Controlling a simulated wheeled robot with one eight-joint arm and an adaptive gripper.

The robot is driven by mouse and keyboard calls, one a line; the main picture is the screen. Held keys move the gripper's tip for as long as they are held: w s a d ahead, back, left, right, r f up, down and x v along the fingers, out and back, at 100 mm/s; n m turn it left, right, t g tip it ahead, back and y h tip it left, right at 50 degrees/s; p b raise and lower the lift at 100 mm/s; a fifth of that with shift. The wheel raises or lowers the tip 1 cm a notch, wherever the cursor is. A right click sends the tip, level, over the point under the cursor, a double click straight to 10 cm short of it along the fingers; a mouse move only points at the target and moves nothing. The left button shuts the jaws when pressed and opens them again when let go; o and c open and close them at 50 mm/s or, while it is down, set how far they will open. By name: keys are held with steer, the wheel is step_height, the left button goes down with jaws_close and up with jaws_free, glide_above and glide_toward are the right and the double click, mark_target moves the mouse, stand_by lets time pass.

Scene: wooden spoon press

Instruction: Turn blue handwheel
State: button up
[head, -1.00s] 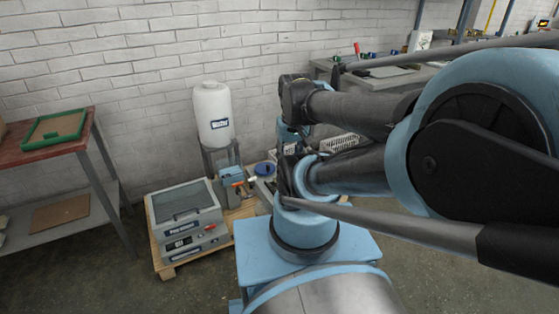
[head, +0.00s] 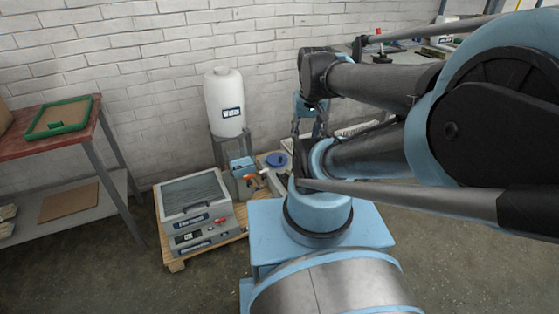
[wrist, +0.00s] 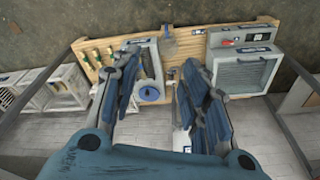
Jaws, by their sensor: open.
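The blue handwheel (head: 277,160) is a small round disc on a grey unit on the floor pallet in the head view. In the wrist view the blue handwheel (wrist: 149,93) shows between my two fingers, nearer the left one. My gripper (wrist: 161,68) is open and empty, with its fingers well apart. The wheel looks to be beyond the fingertips, and I see no clear contact. In the head view my gripper (head: 308,122) hangs from the wrist, to the right of the wheel and partly hidden by my arm.
A grey lidded press box (head: 195,205) stands on the wooden pallet (wrist: 95,58). A white tank (head: 224,103) stands on a frame behind it. A small blue unit with an orange part (head: 250,180) is beside the wheel. A red-topped table (head: 60,140) is at left.

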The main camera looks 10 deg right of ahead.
steer(key=w+r+m, duration=0.3)
steer(key=w+r, duration=0.1)
steer(key=w, duration=0.3)
steer(key=m+g, duration=0.2)
steer(key=m, duration=1.8)
glide_above(280, 158)
steer(key=w, duration=0.1)
step_height(280, 158, down, 37)
step_height(280, 158, down, 18)
steer(key=shift+w+d+r, duration=0.15)
steer(key=shift+r, duration=0.1)
steer(key=shift+c, duration=0.2)
jaws_close()
